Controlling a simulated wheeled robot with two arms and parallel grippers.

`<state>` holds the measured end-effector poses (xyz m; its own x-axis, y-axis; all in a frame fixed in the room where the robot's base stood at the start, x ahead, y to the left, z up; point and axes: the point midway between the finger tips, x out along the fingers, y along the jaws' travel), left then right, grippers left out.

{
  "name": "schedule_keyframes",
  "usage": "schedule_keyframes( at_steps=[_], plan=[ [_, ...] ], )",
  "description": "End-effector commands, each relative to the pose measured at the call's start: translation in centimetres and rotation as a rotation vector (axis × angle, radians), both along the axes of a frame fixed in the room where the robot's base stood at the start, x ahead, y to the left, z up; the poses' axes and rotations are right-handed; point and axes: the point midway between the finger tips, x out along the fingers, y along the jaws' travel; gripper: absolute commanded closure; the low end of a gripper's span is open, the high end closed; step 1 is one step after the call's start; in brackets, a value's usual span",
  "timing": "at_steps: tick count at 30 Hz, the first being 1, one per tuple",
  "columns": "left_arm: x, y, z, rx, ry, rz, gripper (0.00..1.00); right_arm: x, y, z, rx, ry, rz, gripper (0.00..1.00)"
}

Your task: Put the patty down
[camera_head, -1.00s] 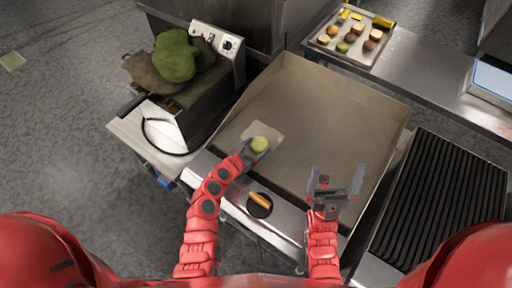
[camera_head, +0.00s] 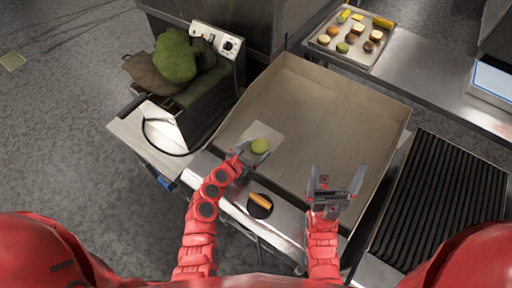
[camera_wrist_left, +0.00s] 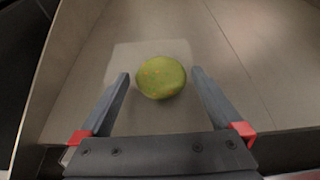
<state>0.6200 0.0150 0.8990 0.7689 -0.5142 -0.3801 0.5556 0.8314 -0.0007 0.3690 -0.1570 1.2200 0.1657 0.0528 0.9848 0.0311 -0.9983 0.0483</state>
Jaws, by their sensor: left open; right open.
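The patty (camera_head: 260,146) is a round, greenish-yellow disc lying on a pale square patch (camera_head: 264,131) on the griddle (camera_head: 318,112), near its front left. In the left wrist view the patty (camera_wrist_left: 161,77) sits just beyond and between the fingertips, with a gap on both sides. My left gripper (camera_head: 253,154) is open and empty, just in front of the patty. My right gripper (camera_head: 336,176) is open and empty over the front right part of the griddle.
A fryer (camera_head: 207,89) with green and brown mitts on top stands at the left. A dark round dish with an orange-brown item (camera_head: 260,201) sits on the front ledge. A ribbed grill (camera_head: 442,199) is at the right. A food tray (camera_head: 350,35) stands at the back. The griddle's middle is clear.

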Motion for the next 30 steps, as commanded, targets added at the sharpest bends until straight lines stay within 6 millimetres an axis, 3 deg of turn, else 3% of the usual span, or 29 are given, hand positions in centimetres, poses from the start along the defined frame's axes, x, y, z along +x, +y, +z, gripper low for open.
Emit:
schedule_keyframes(
  at_steps=[6,15,24,26,30],
  plan=[
    [-3.8,2.6,2.2,-0.002,0.003,0.008,0.0,0.0,0.0,2.3,0.0,0.0,0.0,0.0],
    [-7.8,5.3,4.0,0.0,0.0,0.004,0.0,0.0,0.0,3.2,0.0,0.0,0.0,0.0],
    [-8.2,6.4,3.9,0.039,-0.017,0.018,0.0,0.0,0.0,3.3,0.0,0.0,0.0,0.0],
    [-7.6,7.6,3.6,0.107,-0.048,0.05,0.0,0.0,0.0,3.3,0.0,0.0,0.0,0.0],
    [-5.9,13.0,2.8,0.418,-0.17,0.159,0.0,0.0,0.0,3.3,0.0,0.0,0.0,0.0]
  ],
)
